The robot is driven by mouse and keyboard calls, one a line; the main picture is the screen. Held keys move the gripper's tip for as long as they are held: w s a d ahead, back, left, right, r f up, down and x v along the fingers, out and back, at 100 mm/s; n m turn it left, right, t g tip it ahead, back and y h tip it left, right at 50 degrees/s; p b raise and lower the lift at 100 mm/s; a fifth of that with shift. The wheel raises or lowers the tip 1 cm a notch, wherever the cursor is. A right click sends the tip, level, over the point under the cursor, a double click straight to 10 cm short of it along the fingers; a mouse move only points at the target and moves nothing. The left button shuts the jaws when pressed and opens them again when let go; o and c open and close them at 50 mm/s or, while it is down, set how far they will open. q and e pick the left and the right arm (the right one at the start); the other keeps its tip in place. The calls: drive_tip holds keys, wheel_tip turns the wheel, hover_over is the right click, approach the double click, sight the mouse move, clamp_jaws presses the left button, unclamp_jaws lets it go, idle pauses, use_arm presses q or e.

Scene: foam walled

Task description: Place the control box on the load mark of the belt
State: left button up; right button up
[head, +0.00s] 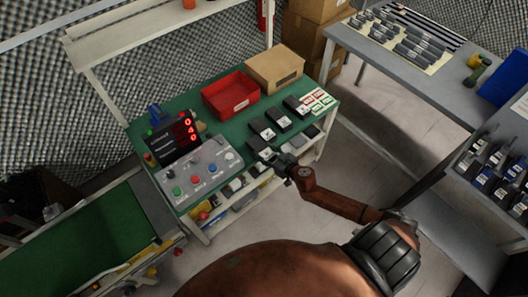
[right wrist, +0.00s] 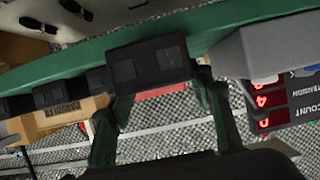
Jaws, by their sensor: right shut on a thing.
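The control box in my right gripper (head: 280,163) is black; it fills the middle of the right wrist view (right wrist: 150,62), between the two fingers. In the head view the gripper is at the front edge of the green bench, and its fingers partly hide the box. Other black boxes (head: 262,128) with pale labels stand in a row on the bench behind it. The belt (head: 85,243) is a green strip at the lower left, well away from the gripper. I cannot make out its load mark. My left gripper is not in view.
A grey button panel (head: 205,171) and a display with red digits (head: 172,141) stand on the bench between the gripper and the belt. A red bin (head: 230,94) and an open cardboard box (head: 274,69) stand behind. Shelf bins sit under the bench front.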

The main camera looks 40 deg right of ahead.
wheel_tip(320, 180, up, 3)
drive_tip(key=shift+f+p, duration=0.1)
drive_tip(key=shift+p, duration=0.55)
drive_tip(key=s+r+p, duration=0.1)
drive_tip(key=r, duration=0.1)
drive_tip(key=s+r+p, duration=0.1)
drive_tip(key=s+r, duration=0.1)
drive_tip(key=s+a+r+p, duration=0.1)
drive_tip(key=r, duration=0.1)
drive_tip(key=shift+s+a+r, duration=0.1)
drive_tip(key=shift+s+r, duration=0.05)
drive_tip(key=shift+s, duration=0.2)
drive_tip(key=s+a+r+p, duration=0.2)
drive_tip(key=s+r, duration=0.2)
drive_tip(key=s, duration=0.5)
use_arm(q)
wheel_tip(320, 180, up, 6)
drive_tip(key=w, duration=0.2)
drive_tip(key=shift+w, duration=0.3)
use_arm(e)
drive_tip(key=w+a+r, duration=0.2)
drive_tip(key=a+r, duration=0.5)
drive_tip(key=r, duration=0.1)
drive_tip(key=w+a+r+h, duration=0.1)
drive_tip(key=w+a+r, duration=0.1)
drive_tip(key=a+r, duration=0.5)
drive_tip(key=shift+w+r+m, duration=0.4)
drive_tip(key=shift+r, duration=0.5)
